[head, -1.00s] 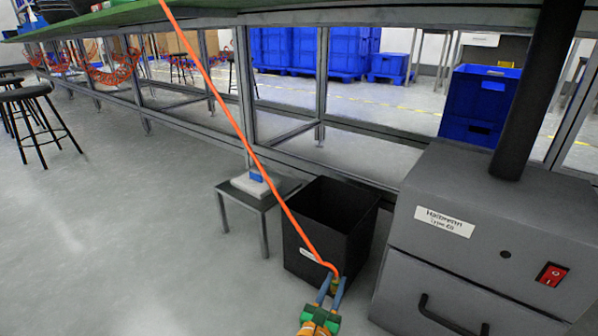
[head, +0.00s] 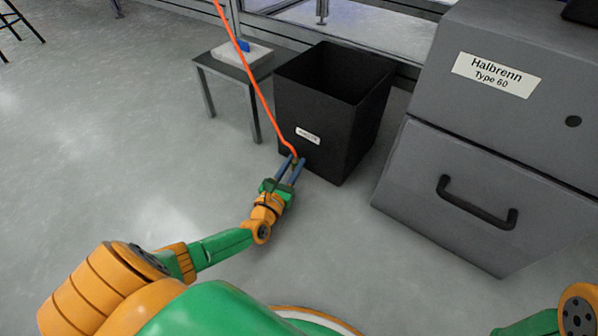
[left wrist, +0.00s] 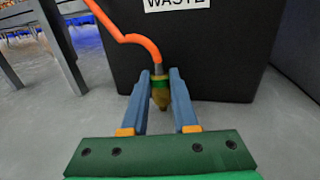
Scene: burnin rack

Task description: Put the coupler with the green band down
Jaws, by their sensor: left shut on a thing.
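The coupler with the green band (left wrist: 160,92) hangs from the end of an orange hose (head: 258,85). It is brass-coloured below the band and points down in the left wrist view. My left gripper (head: 295,160) is shut on the coupler, its blue fingers (left wrist: 158,95) on either side of it. In the head view the coupler (head: 295,161) is small, in front of the black bin. My right gripper is not in view; only a part of my right arm shows at the lower right corner.
A black bin (head: 358,130) labelled waste stands just beyond the left gripper. A small table (head: 203,62) with a white pad (head: 243,54) and blue item is to its left. A grey Halbrenn cabinet (head: 545,120) stands right. Floor (head: 120,150) at left is clear.

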